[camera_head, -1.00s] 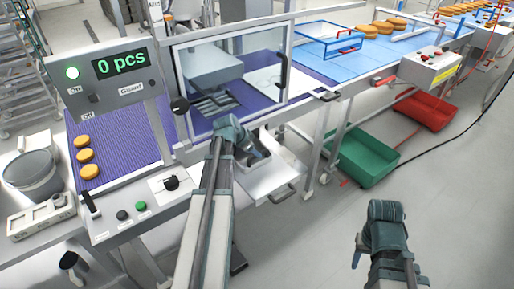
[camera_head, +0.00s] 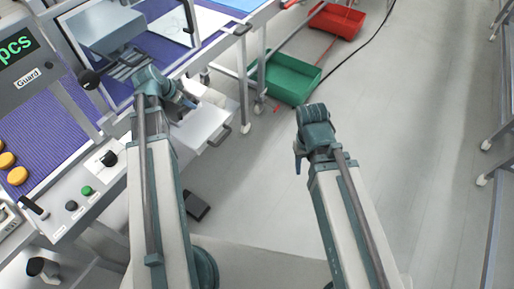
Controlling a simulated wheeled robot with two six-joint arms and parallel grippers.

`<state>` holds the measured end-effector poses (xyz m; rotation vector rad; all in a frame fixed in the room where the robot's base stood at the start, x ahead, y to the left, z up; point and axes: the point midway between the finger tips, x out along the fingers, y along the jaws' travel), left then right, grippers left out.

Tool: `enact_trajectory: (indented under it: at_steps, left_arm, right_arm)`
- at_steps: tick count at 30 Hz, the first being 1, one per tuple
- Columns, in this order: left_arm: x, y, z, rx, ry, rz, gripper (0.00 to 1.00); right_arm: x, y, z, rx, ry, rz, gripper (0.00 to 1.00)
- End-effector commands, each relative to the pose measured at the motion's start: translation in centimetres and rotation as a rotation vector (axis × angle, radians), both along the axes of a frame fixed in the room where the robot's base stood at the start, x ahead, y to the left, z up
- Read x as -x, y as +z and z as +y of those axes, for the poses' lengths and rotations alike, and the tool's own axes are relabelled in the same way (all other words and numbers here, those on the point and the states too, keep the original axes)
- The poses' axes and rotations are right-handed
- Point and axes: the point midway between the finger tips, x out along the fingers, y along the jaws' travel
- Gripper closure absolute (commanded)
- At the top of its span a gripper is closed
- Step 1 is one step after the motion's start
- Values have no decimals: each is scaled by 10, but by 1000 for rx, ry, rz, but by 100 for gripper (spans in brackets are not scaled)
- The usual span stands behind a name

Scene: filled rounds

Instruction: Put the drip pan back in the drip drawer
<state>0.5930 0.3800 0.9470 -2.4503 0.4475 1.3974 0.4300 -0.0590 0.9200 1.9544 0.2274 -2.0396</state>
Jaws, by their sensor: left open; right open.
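The drip drawer (camera_head: 204,128) is a white drawer pulled out from the machine's front, with a dark handle (camera_head: 219,136) on its outer end. My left gripper (camera_head: 186,101) is over the inner part of the drawer and hides part of it; its jaws are open. I cannot tell whether it touches anything there. I cannot make out the drip pan for certain; it may be hidden behind the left gripper. My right gripper (camera_head: 299,162) is open and empty over the bare floor, to the right of the drawer and apart from it.
A green crate (camera_head: 287,78) and a red crate (camera_head: 337,20) stand on the floor beyond the drawer. A dark flat object (camera_head: 197,206) lies on the floor below it. The control panel (camera_head: 90,185) is at the left.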

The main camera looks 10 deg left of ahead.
Motion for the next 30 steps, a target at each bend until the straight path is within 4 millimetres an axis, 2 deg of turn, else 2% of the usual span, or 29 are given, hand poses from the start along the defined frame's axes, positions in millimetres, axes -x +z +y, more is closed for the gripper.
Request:
enact_trajectory:
  at_steps: [1, 6, 9, 12, 15, 18, 22, 30]
  left_arm:
    - [3, -4, -37, 13, -21, 42, 48]
    - [30, -18, -144, 28, -29, 222, 48]
    - [54, -23, -196, 4, -17, 320, 48]
    - [82, -27, -240, -38, 7, 402, 48]
    - [110, -29, -273, -90, 39, 462, 48]
    - [133, -29, -296, -139, 71, 499, 48]
    - [154, -28, -312, -187, 108, 522, 48]
    - [163, -27, -319, -214, 134, 531, 48]
  right_arm:
    - [0, 0, 0, 0, 0, 0, 50]
    - [0, 0, 0, 0, 0, 0, 50]
    - [0, 0, 0, 0, 0, 0, 50]
    - [0, 0, 0, 0, 0, 0, 50]
    - [0, 0, 0, 0, 0, 0, 50]
    - [0, 0, 0, 0, 0, 0, 50]
    - [0, 0, 0, 0, 0, 0, 50]
    - [0, 0, 0, 0, 0, 0, 50]
